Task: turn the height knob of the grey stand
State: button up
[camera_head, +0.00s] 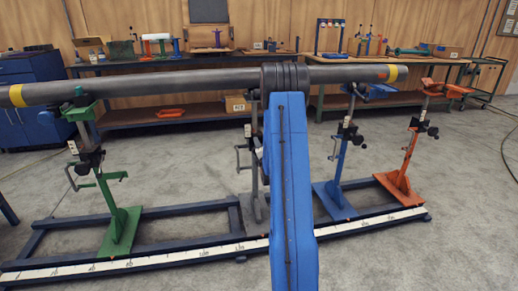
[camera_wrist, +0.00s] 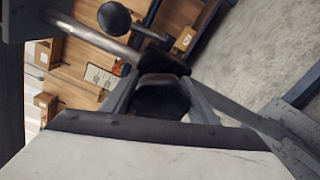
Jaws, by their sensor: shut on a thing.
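The grey stand (camera_head: 247,165) is at the middle of the rail frame under the pipe, partly hidden behind my blue arm. In the wrist view, my gripper (camera_wrist: 160,84) is shut with its fingers on either side of a dark knob (camera_wrist: 161,100), which I take for the stand's height knob. A grey metal bar (camera_wrist: 97,37) of the stand runs beyond the fingertips, with a black ball (camera_wrist: 114,18) near it. In the head view my gripper is hidden behind the arm.
The long dark flanged pipe (camera_head: 185,81) lies across the stands. A green stand (camera_head: 120,225) is left; a blue stand (camera_head: 335,190) and an orange stand (camera_head: 402,180) are right. The rail frame (camera_head: 180,257) runs along the floor. Open concrete floor lies to the right.

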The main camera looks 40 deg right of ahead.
jog(key=shift+a+f, duration=0.1)
jog(key=o, duration=1)
jog(key=shift+o, duration=0.2)
jog(key=shift+s, duration=0.1)
jog(key=v, duration=1.7)
jog(key=shift+a, duration=0.2)
